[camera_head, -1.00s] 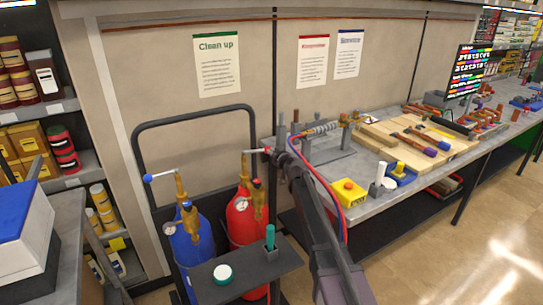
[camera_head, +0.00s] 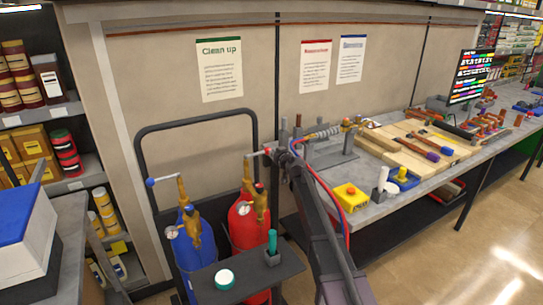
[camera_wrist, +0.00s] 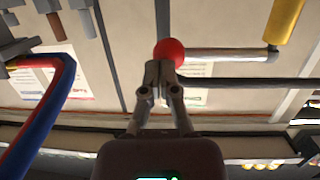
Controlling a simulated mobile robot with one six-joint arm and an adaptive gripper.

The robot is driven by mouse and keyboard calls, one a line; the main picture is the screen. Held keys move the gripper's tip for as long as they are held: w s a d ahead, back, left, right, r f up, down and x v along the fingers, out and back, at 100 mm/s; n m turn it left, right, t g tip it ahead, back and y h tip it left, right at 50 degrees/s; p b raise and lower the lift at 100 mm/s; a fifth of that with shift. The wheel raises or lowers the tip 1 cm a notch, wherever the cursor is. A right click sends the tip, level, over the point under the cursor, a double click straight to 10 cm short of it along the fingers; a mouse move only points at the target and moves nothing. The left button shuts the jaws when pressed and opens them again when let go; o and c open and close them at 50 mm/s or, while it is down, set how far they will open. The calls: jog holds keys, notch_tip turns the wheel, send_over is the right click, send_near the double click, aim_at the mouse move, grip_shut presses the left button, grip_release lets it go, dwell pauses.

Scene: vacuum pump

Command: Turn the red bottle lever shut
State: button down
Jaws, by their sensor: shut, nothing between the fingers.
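The red bottle (camera_head: 241,225) stands in a cart next to the blue bottle (camera_head: 187,251). Its lever (camera_head: 258,154) is a grey bar reaching right from the top of the brass valve; it also shows in the wrist view (camera_wrist: 228,53). The lever ends in a red ball knob (camera_wrist: 168,51). My gripper (camera_wrist: 158,70) is shut, its fingertips together right at the knob, overlapping its lower edge in the wrist view; I cannot tell whether they touch. In the head view my gripper (camera_head: 275,154) is at the lever's right end, partly hidden by my arm.
The workbench (camera_head: 438,165) stands just right of my gripper, with a metal stand and spring. Red and blue hoses (camera_head: 328,192) run close to my arm. The black cart frame (camera_head: 195,117) rises behind the bottles. A small shelf (camera_head: 248,276) sits in front.

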dwell(0.4)
jog(key=s+d+r+p, duration=0.2)
jog(key=s+d, duration=0.7)
jog(key=shift+s+d+r+p, duration=0.35)
jog(key=shift+d+p, duration=0.05)
dwell(0.3)
